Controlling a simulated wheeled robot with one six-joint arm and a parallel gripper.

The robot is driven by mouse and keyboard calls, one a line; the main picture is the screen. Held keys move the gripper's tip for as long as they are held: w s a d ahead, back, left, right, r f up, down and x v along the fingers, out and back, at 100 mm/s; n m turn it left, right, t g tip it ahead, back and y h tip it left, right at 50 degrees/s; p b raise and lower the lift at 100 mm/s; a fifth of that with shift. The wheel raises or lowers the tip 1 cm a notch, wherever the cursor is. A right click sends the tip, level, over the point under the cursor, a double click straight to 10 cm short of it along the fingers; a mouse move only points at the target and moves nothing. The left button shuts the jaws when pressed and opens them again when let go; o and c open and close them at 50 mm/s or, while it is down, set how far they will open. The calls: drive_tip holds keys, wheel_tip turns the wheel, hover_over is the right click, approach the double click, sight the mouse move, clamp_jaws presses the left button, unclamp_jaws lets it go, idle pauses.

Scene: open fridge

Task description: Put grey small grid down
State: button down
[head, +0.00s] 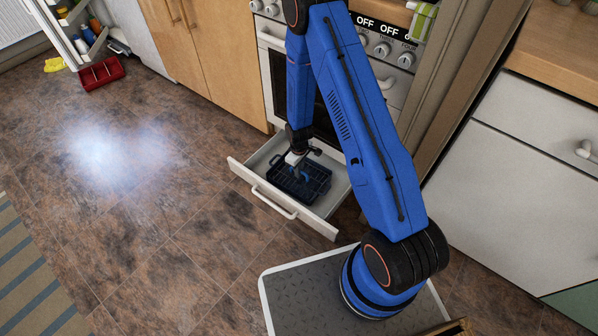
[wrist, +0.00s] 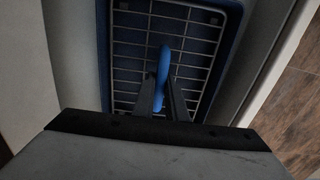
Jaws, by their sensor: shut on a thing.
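The grey small grid (wrist: 140,38) is a rack of thin grey bars in the wrist view. It lies within the blue rim of a tray (wrist: 232,45), and it appears level. My gripper (wrist: 164,88) is over the grid's middle, with its two dark fingers closed on a raised blue handle-like piece (wrist: 165,62) of the grid. In the head view my gripper (head: 297,163) reaches down into the open drawer (head: 236,168), over the dark blue tray (head: 318,193). Whether the grid touches the tray's bottom cannot be told.
The drawer is pulled out below the oven (head: 271,75), its handle (head: 273,202) facing the floor. A red tray (head: 101,74) and a yellow item (head: 54,64) lie on the floor at far left, near the open fridge door (head: 62,30). The middle floor is clear.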

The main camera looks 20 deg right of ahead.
drive_tip(key=shift+f, duration=0.25)
drive_tip(key=shift+f, duration=0.1)
drive_tip(key=c, duration=1.8)
unclamp_jaws()
drive_tip(key=shift+o, duration=0.2)
